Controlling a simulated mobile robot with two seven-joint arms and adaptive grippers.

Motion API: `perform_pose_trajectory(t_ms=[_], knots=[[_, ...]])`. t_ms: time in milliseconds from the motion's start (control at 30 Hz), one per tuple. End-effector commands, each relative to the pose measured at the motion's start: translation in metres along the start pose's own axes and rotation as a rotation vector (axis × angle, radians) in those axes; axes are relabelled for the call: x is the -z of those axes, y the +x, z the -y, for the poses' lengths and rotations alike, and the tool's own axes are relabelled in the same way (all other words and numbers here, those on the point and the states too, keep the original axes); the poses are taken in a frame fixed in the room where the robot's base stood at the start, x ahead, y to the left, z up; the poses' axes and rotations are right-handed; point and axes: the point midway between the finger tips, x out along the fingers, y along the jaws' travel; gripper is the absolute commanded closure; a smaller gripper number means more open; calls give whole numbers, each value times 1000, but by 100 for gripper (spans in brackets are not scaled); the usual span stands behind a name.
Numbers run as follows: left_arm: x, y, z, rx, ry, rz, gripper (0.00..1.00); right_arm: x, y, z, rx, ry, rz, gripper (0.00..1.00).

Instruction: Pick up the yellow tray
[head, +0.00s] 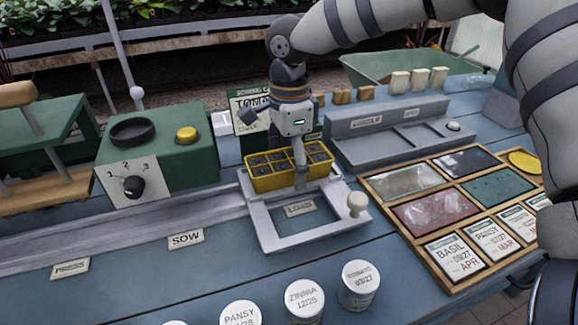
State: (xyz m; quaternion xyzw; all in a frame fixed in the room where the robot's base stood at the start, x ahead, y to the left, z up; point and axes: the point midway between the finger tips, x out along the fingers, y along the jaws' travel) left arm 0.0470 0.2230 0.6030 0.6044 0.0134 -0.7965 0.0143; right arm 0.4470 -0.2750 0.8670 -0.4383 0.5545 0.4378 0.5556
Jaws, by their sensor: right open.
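The yellow tray (262,184) has several dark soil-filled cells and sits at the back of a pale grey sliding frame (268,234) on the blue bench. My right gripper (300,164) comes down from above, its arm reaching in from the upper right. It is open, and its visible finger reaches down over the tray's middle, hiding part of the cells and front wall. I see the fingers nearly edge-on, so whether they touch the tray is unclear. My left gripper is not in view.
A green box with a dial and yellow button (187,134) stands left. A grey stepped rack (385,137) is behind right. A wooden divided case (395,224) lies right. White-lidded jars (304,298) line the front. The frame has a pale knob (357,201).

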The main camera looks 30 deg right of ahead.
Motion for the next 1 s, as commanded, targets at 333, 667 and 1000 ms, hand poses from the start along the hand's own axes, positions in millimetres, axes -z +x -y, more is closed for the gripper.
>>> perform_pose_trajectory(t_ms=[333,667,1000], knots=[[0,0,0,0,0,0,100,0,1,0,1,0,0,50],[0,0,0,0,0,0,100,0,1,0,1,0,0,78],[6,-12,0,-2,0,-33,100,8,-51,-8,10,3,5,78]])
